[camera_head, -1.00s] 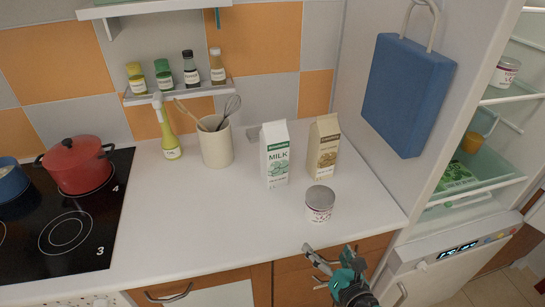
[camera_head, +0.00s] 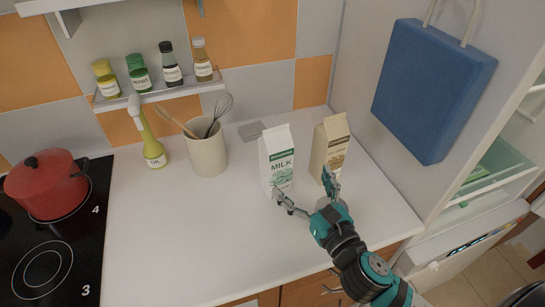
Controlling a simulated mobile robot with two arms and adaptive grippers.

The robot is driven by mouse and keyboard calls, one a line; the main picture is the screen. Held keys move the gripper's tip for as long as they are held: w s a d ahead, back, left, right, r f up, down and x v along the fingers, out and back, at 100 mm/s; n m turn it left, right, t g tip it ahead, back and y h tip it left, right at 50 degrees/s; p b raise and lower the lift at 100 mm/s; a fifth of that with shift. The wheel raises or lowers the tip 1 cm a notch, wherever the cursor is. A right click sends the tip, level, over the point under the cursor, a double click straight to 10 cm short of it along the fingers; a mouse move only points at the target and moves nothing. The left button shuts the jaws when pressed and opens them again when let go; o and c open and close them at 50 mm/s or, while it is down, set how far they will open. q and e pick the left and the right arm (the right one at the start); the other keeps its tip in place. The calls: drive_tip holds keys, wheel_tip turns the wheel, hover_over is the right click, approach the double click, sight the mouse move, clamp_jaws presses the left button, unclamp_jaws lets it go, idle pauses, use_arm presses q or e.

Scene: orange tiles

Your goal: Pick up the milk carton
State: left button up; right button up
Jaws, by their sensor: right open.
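The milk carton (camera_head: 280,164) is white with a green band and the word MILK. It stands upright on the white counter, left of a beige-brown carton (camera_head: 331,147). My right gripper (camera_head: 307,190) is open, with its fingers spread in front of the two cartons. Its left finger is near the milk carton's lower front and its right finger overlaps the brown carton in the picture. I cannot tell whether either finger touches a carton. No object is held. My left gripper is out of view.
A utensil pot (camera_head: 207,153) and an oil bottle (camera_head: 151,140) stand to the left. A red pot (camera_head: 45,186) sits on the hob. A blue bag (camera_head: 433,90) hangs at right. The counter's left front is clear.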

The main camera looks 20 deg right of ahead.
sight(281, 152)
drive_tip(key=w, duration=0.2)
drive_tip(key=w+p, duration=0.1)
drive_tip(key=w, duration=0.2)
drive_tip(key=shift+w+a+r+p, duration=0.3)
drive_tip(key=shift+w+a+p, duration=0.05)
drive_tip(key=shift+a, duration=0.05)
drive_tip(key=w, duration=0.2)
drive_tip(key=shift+w+a+f+p, duration=0.2)
drive_tip(key=shift+w+p, duration=0.1)
drive_tip(key=shift+w, duration=0.05)
drive_tip(key=shift+w+a+p, duration=0.1)
drive_tip(key=shift+w+p, duration=0.2)
drive_tip(key=shift+w, duration=0.5)
drive_tip(key=w, duration=0.2)
drive_tip(key=w+p, duration=0.1)
drive_tip(key=shift+w+a+f, duration=0.15)
drive_tip(key=shift+w, duration=0.25)
drive_tip(key=shift+w+a+f, duration=0.1)
drive_tip(key=shift+w+f, duration=0.05)
drive_tip(key=shift+w, duration=0.25)
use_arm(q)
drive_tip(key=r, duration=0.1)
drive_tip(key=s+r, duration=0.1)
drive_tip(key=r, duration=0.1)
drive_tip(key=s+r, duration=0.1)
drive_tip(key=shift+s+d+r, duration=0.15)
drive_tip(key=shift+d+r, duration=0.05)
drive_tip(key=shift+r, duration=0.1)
use_arm(e)
drive_tip(key=shift+s, duration=0.1)
